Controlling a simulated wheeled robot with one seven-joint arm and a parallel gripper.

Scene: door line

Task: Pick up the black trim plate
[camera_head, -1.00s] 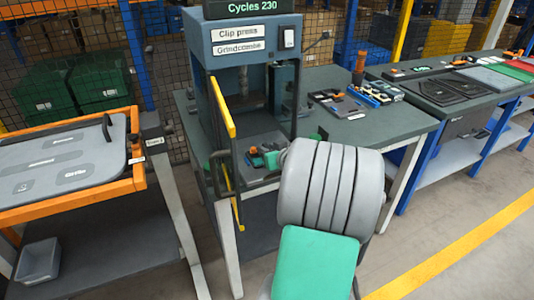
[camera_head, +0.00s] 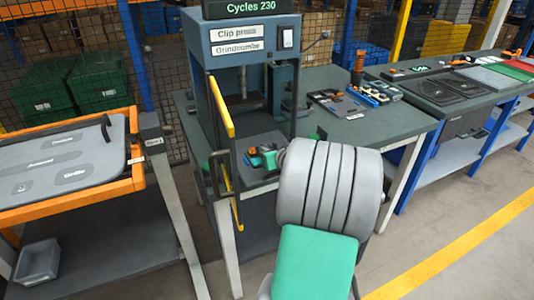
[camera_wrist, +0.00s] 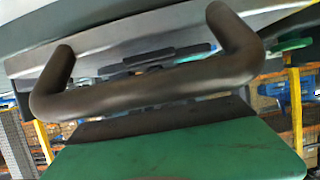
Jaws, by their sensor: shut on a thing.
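In the wrist view a thick dark U-shaped handle (camera_wrist: 150,88) crosses close in front of the green, dark-edged body of my gripper (camera_wrist: 160,130). My gripper is shut on this handle; its fingertips are not clearly seen. In the head view my own grey and green arm hides most of the hand. A bar handle (camera_head: 212,178) stands beside the yellow-edged guard of the clip press (camera_head: 222,60). Flat black pieces (camera_head: 450,90) lie on the right bench; I cannot tell whether the black trim plate is among them.
An orange-framed stand (camera_head: 138,180) with a grey board is at the left, a grey bin (camera_head: 38,260) low beneath it. A small orange and teal item (camera_head: 262,157) is in the press opening. Tools and parts cover the table behind. Open floor lies at the right.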

